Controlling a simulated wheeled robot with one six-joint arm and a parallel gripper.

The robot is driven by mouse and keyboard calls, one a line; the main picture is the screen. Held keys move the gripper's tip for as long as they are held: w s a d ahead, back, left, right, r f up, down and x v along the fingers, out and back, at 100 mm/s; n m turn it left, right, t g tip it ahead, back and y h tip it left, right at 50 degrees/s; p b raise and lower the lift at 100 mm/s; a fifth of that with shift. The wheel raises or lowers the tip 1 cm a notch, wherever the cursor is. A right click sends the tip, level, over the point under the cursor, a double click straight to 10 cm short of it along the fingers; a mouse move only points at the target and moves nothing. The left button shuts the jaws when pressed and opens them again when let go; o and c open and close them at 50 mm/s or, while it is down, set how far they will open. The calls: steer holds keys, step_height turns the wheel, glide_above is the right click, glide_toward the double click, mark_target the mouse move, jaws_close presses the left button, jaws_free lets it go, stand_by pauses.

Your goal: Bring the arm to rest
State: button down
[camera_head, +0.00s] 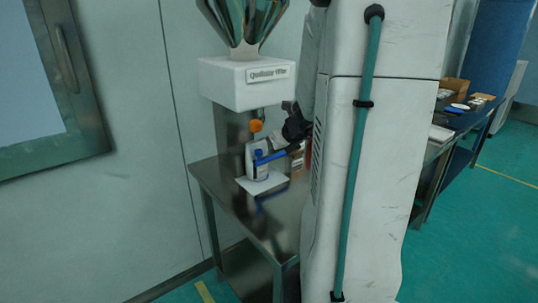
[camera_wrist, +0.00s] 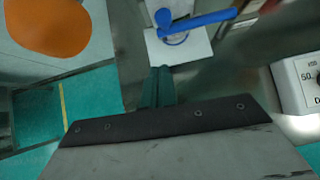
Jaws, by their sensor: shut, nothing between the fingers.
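My gripper shows in the wrist view as two narrow teal fingers (camera_wrist: 157,86) lying together with nothing between them. In the head view my dark gripper (camera_head: 296,126) is beside the machine, above the steel table, partly hidden by my white body. Whether bar and bottle touch, I cannot tell.
The machine's white box (camera_head: 232,90) carries a steel hopper (camera_head: 243,18), and an orange part (camera_head: 256,126) hangs below it. The steel table (camera_head: 228,190) is clear at its front. A dial panel (camera_wrist: 304,82) is at the right. A wall stands at the left.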

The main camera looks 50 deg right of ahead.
steer(key=v, duration=0.2)
steer(key=shift+s+a+r, duration=0.15)
steer(key=shift+s, duration=0.05)
